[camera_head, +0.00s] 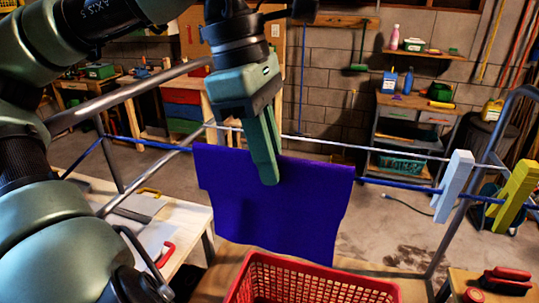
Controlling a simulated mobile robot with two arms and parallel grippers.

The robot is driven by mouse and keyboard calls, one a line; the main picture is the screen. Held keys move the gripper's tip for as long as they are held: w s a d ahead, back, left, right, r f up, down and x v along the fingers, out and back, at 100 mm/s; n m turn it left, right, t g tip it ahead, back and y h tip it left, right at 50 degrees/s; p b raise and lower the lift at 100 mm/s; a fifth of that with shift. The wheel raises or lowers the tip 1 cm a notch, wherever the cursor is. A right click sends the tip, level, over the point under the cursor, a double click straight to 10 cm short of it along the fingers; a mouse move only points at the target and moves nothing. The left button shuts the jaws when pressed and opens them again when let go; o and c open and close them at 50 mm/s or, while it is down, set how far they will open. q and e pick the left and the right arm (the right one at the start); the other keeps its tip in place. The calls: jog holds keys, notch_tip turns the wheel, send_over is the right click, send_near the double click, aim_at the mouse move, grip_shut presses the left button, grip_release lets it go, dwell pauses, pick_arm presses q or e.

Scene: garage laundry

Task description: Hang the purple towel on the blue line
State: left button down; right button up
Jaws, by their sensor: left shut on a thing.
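The purple towel (235,205) looks deep blue-violet and hangs spread out in the middle of the head view. My left gripper (266,178) points down over the towel's upper middle and is shut on it. The blue line (395,184) runs across the rack and comes out at both sides of the towel near its top edge. The towel hides the stretch between. I cannot tell whether the towel lies over the line or only in front of it. My right gripper is not in view.
A red basket (257,268) stands below the towel. A pale line (335,145) runs behind the towel's top. A white clothespin (454,186) and a yellow one (514,196) are at the rack's right. A white table (185,222) is at left.

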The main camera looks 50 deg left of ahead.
pick_arm(q)
jog(key=c, duration=1.4)
grip_release()
jog(key=shift+o, duration=0.2)
jog(key=shift+r, duration=0.1)
jog(key=b+v, duration=0.1)
jog(key=v, duration=0.6)
jog(key=shift+s+r, duration=0.15)
jog(key=shift+r, duration=0.15)
jog(key=shift+f, duration=0.1)
